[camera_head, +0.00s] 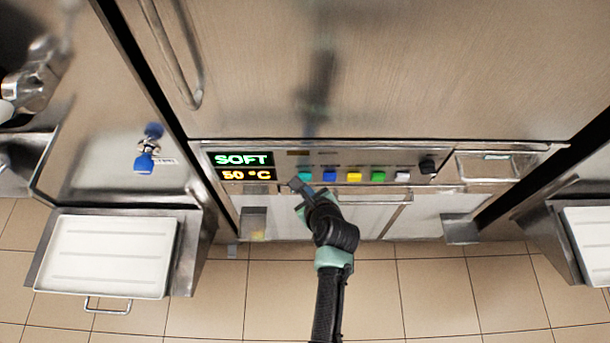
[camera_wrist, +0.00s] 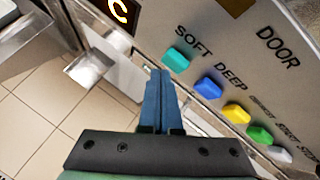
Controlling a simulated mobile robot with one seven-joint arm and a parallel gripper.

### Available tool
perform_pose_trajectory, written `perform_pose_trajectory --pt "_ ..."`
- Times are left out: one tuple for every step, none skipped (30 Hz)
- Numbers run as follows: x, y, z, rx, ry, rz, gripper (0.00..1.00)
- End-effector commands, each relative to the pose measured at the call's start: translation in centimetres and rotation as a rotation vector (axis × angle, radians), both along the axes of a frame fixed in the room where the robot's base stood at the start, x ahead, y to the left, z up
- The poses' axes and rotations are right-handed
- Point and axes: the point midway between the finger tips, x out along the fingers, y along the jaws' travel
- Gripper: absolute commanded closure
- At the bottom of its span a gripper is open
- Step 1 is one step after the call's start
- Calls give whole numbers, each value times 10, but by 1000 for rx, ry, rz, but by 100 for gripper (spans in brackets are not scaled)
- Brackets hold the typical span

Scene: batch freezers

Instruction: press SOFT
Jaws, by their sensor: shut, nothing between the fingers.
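The teal button (camera_wrist: 176,60) sits under the label SOFT (camera_wrist: 193,41) on the metal control panel. It also shows in the head view (camera_head: 305,176), at the left end of the button row, just above the gripper tip. My gripper (camera_wrist: 158,76) is shut and empty. In the wrist view its fingertips are just below and left of the teal button. A gap shows between them in the picture; I cannot tell its depth. The display (camera_head: 243,166) reads SOFT in green above an orange temperature.
The blue button (camera_wrist: 208,87) labelled DEEP is close to the right of my fingertips. Yellow (camera_wrist: 236,112), green (camera_wrist: 260,135) and white buttons follow, then a black knob (camera_head: 428,166). A white tray (camera_head: 106,256) stands at left. Tiled floor lies below the machine.

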Motion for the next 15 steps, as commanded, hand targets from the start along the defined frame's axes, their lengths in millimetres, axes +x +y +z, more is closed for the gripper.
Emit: perform_pose_trajectory --pt "-3 0 1 -1 1 0 100" --pt "-4 0 1 -1 1 0 100" --pt "-4 0 1 -1 1 0 100" --pt "-4 0 0 -1 1 0 100" --pt "-4 0 0 -1 1 0 100" --pt "-4 0 0 -1 1 0 100" --pt "-4 0 0 -1 1 0 100" --pt "-4 0 0 -1 1 0 100" --pt "-4 0 0 -1 1 0 100" --pt "-4 0 0 -1 1 0 100" --pt "-4 0 0 0 1 0 100" --pt "-6 0 0 0 1 0 100" --pt "-7 0 1 0 2 0 100" --pt "-9 0 1 1 3 0 100" --pt "-13 0 2 1 3 0 100"
